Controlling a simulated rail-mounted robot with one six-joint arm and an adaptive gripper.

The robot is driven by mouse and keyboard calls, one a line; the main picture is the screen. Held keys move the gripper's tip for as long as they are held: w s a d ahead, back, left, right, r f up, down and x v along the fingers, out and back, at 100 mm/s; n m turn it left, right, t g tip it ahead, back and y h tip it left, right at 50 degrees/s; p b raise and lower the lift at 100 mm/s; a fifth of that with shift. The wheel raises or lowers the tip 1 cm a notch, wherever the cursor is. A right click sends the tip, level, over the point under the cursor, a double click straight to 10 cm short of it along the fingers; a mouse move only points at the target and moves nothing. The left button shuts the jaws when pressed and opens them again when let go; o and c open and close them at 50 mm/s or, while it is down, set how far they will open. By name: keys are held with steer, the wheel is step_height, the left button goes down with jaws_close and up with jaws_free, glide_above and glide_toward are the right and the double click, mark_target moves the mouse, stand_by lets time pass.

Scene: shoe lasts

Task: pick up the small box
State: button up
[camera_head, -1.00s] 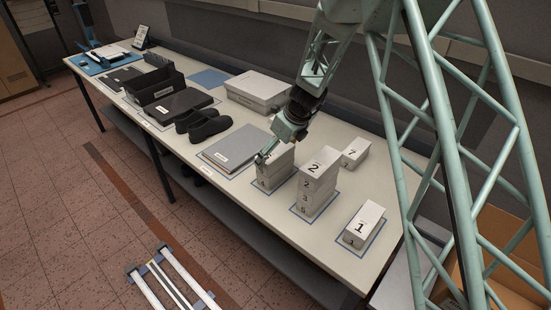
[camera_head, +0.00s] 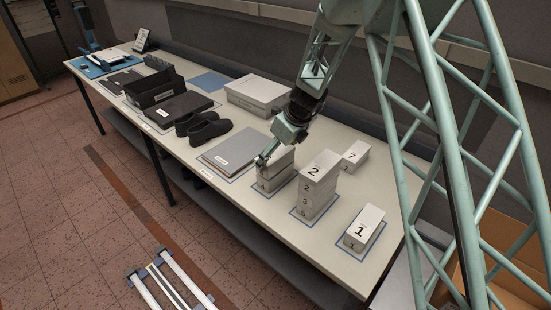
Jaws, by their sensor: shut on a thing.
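Small white boxes stand in groups on the right part of the table. My gripper (camera_head: 266,158) is shut on the top small box (camera_head: 283,156) of the left stack. The arm partly hides this box and its number. Whether the box is lifted clear of the lower boxes (camera_head: 272,182) cannot be told. A box marked 7 (camera_head: 355,152) is behind that stack, and a box marked 1 (camera_head: 365,226) is near the right end.
A grey folder (camera_head: 228,154), black shoes (camera_head: 203,127), a black open bin (camera_head: 151,88) and a large pale box (camera_head: 257,92) lie to the left. The table (camera_head: 305,236) is bare along its front edge. A cardboard box (camera_head: 500,262) is at the lower right.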

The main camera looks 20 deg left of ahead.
steer(key=shift+r+p, duration=0.7)
steer(key=shift+r, duration=3.95)
steer(key=shift+r, duration=0.1)
